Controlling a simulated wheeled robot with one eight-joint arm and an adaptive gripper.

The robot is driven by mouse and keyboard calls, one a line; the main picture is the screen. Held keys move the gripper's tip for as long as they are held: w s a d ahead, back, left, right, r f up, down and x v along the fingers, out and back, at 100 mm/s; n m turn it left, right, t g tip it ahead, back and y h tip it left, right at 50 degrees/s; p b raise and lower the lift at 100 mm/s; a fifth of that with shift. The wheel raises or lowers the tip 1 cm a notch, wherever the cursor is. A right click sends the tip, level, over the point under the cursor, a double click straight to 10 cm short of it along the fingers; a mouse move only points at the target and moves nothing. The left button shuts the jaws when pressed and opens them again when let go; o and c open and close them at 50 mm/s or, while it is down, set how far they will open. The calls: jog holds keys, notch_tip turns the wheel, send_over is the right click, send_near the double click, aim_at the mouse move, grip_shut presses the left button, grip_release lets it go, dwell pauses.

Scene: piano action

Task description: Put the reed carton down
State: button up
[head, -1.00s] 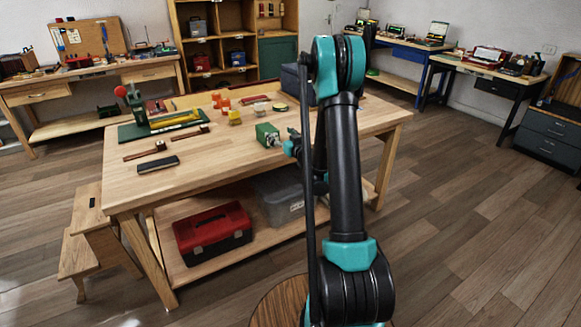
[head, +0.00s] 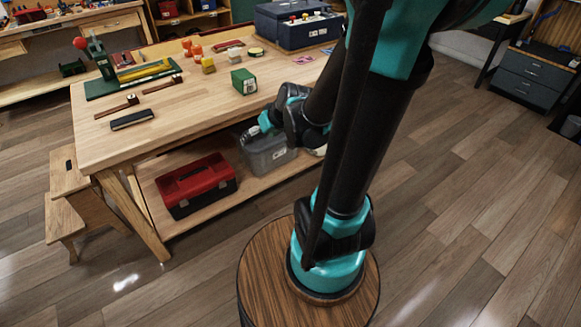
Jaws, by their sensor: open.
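The green carton (head: 244,82), which I take to be the reed carton, stands on the wooden workbench top (head: 190,112), a little in from the front edge. Its sides are green and its printing is too small to read. My gripper (head: 264,124) is open and empty, in front of the bench edge and apart from the carton. It hangs lower in the picture than the carton, in front of the grey bin.
A small yellow block (head: 208,65) and orange pieces (head: 194,50) stand behind the carton. A dark blue case (head: 295,30) sits at the back right. A black block (head: 132,119) lies front left. A red toolbox (head: 196,186) and grey bin (head: 268,152) fill the lower shelf.

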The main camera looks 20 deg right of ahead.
jog(key=s+d+f+m+g+h, duration=0.1)
jog(key=s+d+f, duration=0.1)
jog(key=s, duration=0.4)
jog(key=s+d+f+m+g+h, duration=0.1)
jog(key=s+d+h, duration=0.1)
jog(key=s+d, duration=0.2)
jog(key=shift+s+d+f+m+h, duration=0.2)
jog(key=shift+s+f+m+h, duration=0.15)
jog(key=shift+s, duration=0.8)
